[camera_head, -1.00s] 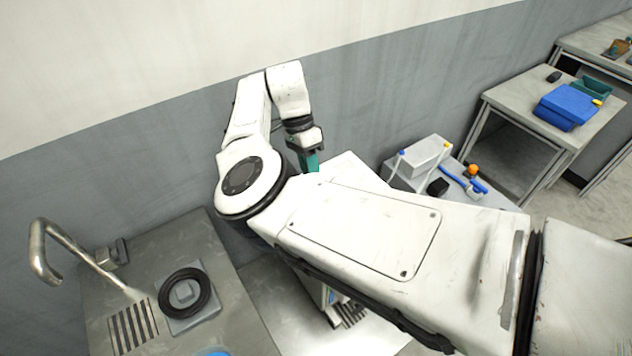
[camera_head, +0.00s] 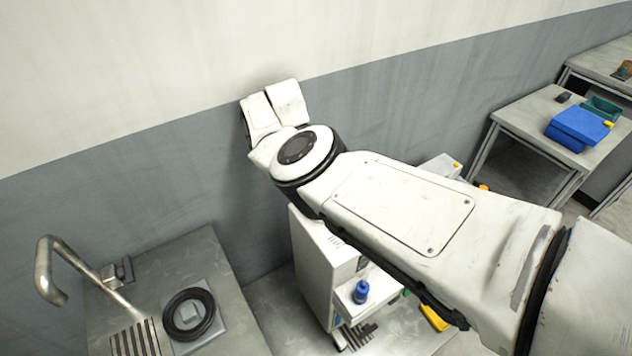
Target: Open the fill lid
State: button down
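A white cabinet-like machine (camera_head: 318,262) with vent slots stands against the grey wall, below my arm. My arm covers much of its top, and I cannot make out a fill lid. A small blue bottle (camera_head: 361,292) stands on a white ledge at the machine's front. My gripper is hidden behind my own arm links, above or behind the machine, so its fingers and any contact do not show.
A steel counter with a tap (camera_head: 62,265), a drain grate (camera_head: 135,340) and a black ring-shaped reel (camera_head: 188,314) is at the left. A yellow object (camera_head: 435,317) is at lower right. A table (camera_head: 525,115) at right holds a blue box (camera_head: 578,128).

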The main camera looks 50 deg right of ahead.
dwell(0.4)
jog(key=c, duration=1.1)
grip_release()
jog(key=shift+r, duration=0.2)
notch_tip(320, 180, up, 4)
jog(key=p, duration=0.3)
jog(key=shift+f, duration=0.25)
jog(key=s+a+r, duration=0.1)
jog(key=s+r, duration=0.2)
jog(key=s, duration=0.1)
jog(key=s+a+r+p, duration=0.1)
jog(key=s+r, duration=0.2)
jog(key=s, duration=0.2)
jog(key=s+a+r, duration=0.1)
jog(key=s+r, duration=0.2)
jog(key=s, duration=0.1)
jog(key=shift+s+a+p, duration=0.25)
jog(key=shift+a+p, duration=0.1)
jog(key=shift+p, duration=0.05)
